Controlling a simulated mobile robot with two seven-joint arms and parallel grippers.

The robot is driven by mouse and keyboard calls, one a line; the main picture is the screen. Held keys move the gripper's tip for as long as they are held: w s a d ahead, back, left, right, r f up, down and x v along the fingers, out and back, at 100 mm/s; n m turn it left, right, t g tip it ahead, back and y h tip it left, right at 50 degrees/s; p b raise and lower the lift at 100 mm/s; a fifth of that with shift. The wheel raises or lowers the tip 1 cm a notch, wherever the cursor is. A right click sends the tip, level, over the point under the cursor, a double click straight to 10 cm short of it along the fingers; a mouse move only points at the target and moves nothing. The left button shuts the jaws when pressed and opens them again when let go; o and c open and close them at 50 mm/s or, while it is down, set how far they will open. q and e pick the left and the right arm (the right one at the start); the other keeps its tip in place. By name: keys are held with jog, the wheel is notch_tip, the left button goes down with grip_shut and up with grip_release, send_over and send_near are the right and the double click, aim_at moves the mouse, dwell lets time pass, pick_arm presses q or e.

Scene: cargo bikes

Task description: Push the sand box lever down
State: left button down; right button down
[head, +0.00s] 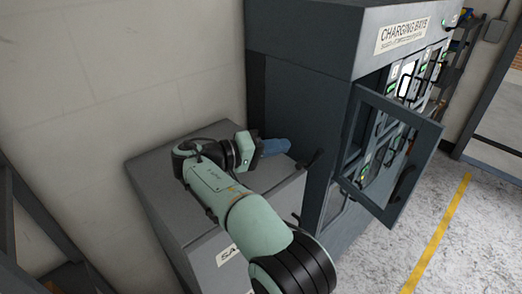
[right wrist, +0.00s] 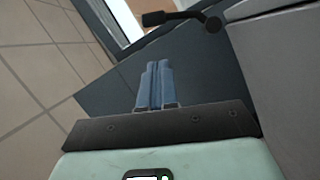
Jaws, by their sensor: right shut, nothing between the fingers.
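The grey sand box (head: 150,185) stands against the wall, with a partly hidden label (head: 227,255) on its front. A dark lever (head: 312,160) with a knobbed end sticks out by the box's right edge, beside the charging cabinet. In the right wrist view the black lever (right wrist: 185,17) lies ahead of the fingertips, its arm running from a round joint to a thick end. My right gripper (head: 288,146) has blue fingers that are shut and empty. It is over the box top, a little left of the lever and apart from it. My left gripper is not in view.
The dark charging bays cabinet (head: 310,85) stands right of the box. Its framed door (head: 425,150) hangs open into the room. A yellow line (head: 440,235) crosses the floor at right. The wall (head: 120,75) is close behind the box.

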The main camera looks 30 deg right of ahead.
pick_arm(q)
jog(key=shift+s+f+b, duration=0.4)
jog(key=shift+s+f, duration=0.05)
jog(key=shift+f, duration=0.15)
pick_arm(e)
jog(key=s+d, duration=0.1)
jog(key=d+f, duration=0.1)
jog(key=d, duration=0.1)
jog(key=s+d, duration=0.1)
jog(key=d, duration=0.1)
jog(key=shift+s+f, duration=0.3)
